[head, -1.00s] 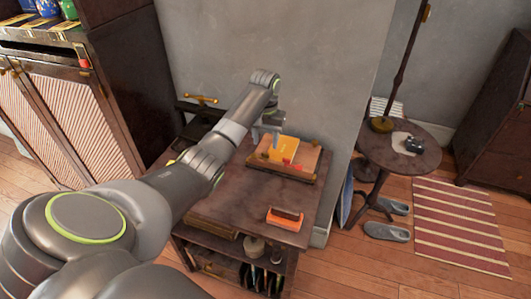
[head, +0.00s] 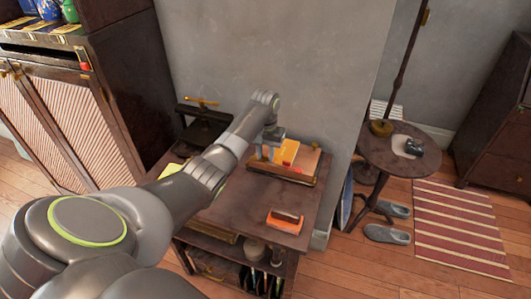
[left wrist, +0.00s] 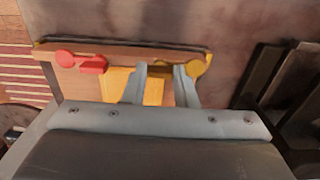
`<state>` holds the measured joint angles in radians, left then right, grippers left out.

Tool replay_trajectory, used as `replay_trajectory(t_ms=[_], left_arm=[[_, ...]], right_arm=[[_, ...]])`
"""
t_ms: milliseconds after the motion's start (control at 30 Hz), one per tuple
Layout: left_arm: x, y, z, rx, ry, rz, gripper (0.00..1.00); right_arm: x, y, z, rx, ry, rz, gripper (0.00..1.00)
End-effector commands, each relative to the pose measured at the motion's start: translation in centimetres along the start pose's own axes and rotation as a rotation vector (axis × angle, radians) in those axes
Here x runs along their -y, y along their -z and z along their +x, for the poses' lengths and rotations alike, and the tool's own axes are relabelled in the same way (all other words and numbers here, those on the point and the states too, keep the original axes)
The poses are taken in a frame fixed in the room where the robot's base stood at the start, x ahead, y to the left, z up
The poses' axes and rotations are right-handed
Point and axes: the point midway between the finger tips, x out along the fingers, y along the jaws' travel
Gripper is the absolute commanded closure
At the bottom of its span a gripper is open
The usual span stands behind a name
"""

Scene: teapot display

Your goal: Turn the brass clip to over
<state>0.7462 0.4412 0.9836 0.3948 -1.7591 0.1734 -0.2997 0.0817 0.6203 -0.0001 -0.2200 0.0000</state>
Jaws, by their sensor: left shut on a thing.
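The brass clip (left wrist: 196,68) shows in the left wrist view at the right end of the wooden board's edge, with its round end right of my fingers and more of it between them. My left gripper (left wrist: 160,82) is shut on the clip. In the head view the left gripper (head: 267,152) is at the left side of the board (head: 306,163), and I cannot make out the clip there. A yellow sheet (left wrist: 118,82) lies on the board. A red clip (left wrist: 92,65) sits at the board's other end.
The board rests on a dark wooden table (head: 245,200). An orange object (head: 285,220) is near its front right. A black press with a brass handle (head: 203,120) stands behind my arm. A round side table (head: 375,155) is at the right.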

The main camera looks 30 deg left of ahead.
Motion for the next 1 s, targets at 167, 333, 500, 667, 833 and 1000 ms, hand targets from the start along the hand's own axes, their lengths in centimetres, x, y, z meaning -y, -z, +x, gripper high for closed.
replay_trajectory(t_ms=[167, 333, 500, 667, 833, 1000], left_arm=[[0.0, 0.0, -0.1, -0.001, 0.000, 0.005, 0.97], [0.0, 0.0, -0.3, -0.001, 0.000, 0.042, 0.97], [0.0, 0.0, -0.4, 0.000, 0.000, 0.131, 0.97], [0.0, 0.1, -0.6, -0.001, 0.000, 0.261, 0.97], [0.0, 0.1, -0.6, -0.001, 0.000, 0.422, 0.97], [0.0, 0.1, -0.5, -0.001, -0.001, 0.583, 0.97]], right_arm=[[0.0, 0.0, -0.1, 0.000, 0.000, 0.000, 0.64], [-0.1, 0.1, -0.7, 0.000, 0.000, 0.000, 0.64], [-0.2, 0.2, -1.9, 0.000, 0.000, 0.000, 0.64], [-0.3, 0.3, -3.4, 0.000, 0.000, 0.000, 0.64], [-0.4, 0.5, -4.7, 0.000, 0.000, 0.000, 0.64], [-0.4, 0.6, -5.8, 0.001, 0.001, 0.001, 0.64]])
